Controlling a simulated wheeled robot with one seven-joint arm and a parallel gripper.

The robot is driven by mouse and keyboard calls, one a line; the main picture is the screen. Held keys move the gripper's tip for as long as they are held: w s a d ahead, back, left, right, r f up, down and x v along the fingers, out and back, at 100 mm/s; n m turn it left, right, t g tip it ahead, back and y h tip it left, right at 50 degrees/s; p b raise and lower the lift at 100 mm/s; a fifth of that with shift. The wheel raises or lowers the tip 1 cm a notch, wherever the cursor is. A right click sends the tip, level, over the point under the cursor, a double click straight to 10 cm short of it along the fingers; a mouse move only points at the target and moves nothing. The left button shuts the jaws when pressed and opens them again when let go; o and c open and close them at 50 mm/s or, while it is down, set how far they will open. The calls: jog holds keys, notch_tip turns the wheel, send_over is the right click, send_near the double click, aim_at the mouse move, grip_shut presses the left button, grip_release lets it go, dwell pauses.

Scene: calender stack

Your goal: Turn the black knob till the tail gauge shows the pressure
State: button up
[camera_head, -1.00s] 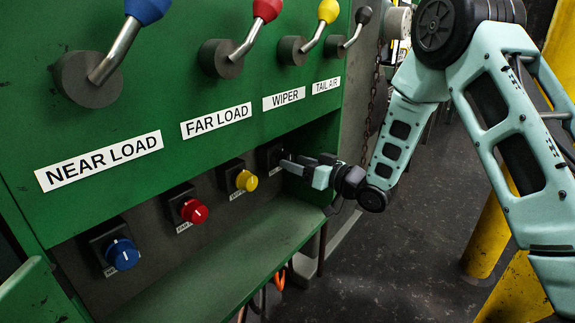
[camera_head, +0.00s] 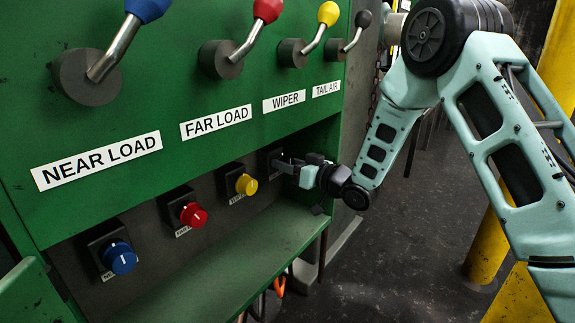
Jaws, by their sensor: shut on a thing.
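My gripper (camera_head: 283,165) reaches into the recess under the TAIL AIR label (camera_head: 326,88) from the right. It is shut on the black knob, the last in the row, right of the yellow knob. The fingers hide nearly all of the knob, so its pointer cannot be read. A dark mounting plate shows behind the fingers. No tail gauge face can be made out in this view.
The yellow knob (camera_head: 246,184), red knob (camera_head: 193,215) and blue knob (camera_head: 120,257) sit left of my gripper. Levers with blue, red, yellow and black (camera_head: 363,18) tops stand above. A green ledge (camera_head: 235,255) runs below. Yellow posts (camera_head: 488,240) stand at right.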

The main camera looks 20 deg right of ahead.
jog(key=shift+n, duration=0.3)
jog(key=o, duration=1)
jog(key=shift+s, duration=0.1)
jog(key=p+v, duration=0.3)
jog(key=v, duration=1.4)
jog(key=shift+p, duration=0.35)
jog(key=shift+d, duration=0.1)
